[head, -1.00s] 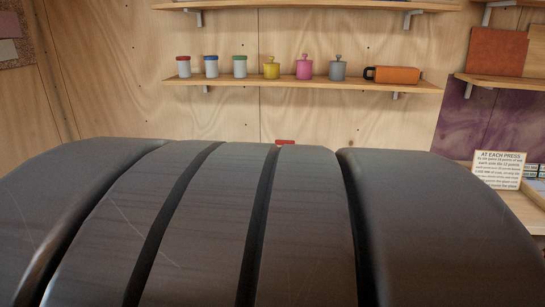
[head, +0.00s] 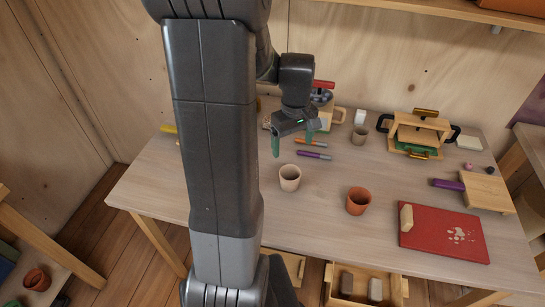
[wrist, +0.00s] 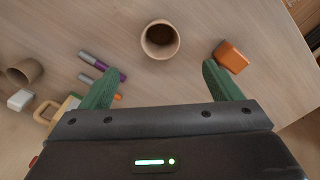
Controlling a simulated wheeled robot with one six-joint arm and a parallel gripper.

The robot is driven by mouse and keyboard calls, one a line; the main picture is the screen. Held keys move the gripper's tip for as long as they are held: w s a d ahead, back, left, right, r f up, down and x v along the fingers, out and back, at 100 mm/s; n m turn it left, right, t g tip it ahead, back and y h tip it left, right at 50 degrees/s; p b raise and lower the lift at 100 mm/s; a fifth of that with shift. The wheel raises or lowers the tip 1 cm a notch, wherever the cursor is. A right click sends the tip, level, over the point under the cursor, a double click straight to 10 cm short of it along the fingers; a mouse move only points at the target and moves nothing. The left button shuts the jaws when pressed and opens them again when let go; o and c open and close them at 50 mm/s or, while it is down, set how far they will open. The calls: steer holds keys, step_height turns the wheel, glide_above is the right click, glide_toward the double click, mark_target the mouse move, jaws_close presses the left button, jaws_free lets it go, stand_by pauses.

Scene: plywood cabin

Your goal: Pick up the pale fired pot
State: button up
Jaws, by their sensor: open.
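A pale beige pot (head: 290,178) stands upright on the table in the head view. It shows in the wrist view (wrist: 160,39) from above, mouth open, beyond the fingertips and between their lines. My gripper (head: 293,140) is above the table, behind the pale pot and apart from it. In the wrist view its green fingers (wrist: 158,72) are spread, with nothing between them. A duller greyish-tan pot (head: 360,136) stands farther back, also at the left in the wrist view (wrist: 25,72). A terracotta pot (head: 358,201) stands right of the pale one.
Markers (head: 314,155) lie behind the pale pot. An orange block (wrist: 231,56) is near the right finger in the wrist view. A red board (head: 440,240) and a wooden press (head: 418,135) are on the right. Bare tabletop surrounds the pale pot's front.

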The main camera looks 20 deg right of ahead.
mark_target(290, 172)
step_height(290, 172, down, 14)
steer(key=shift+w+r+p, duration=0.1)
steer(key=shift+p, duration=0.3)
steer(key=c, duration=1.2)
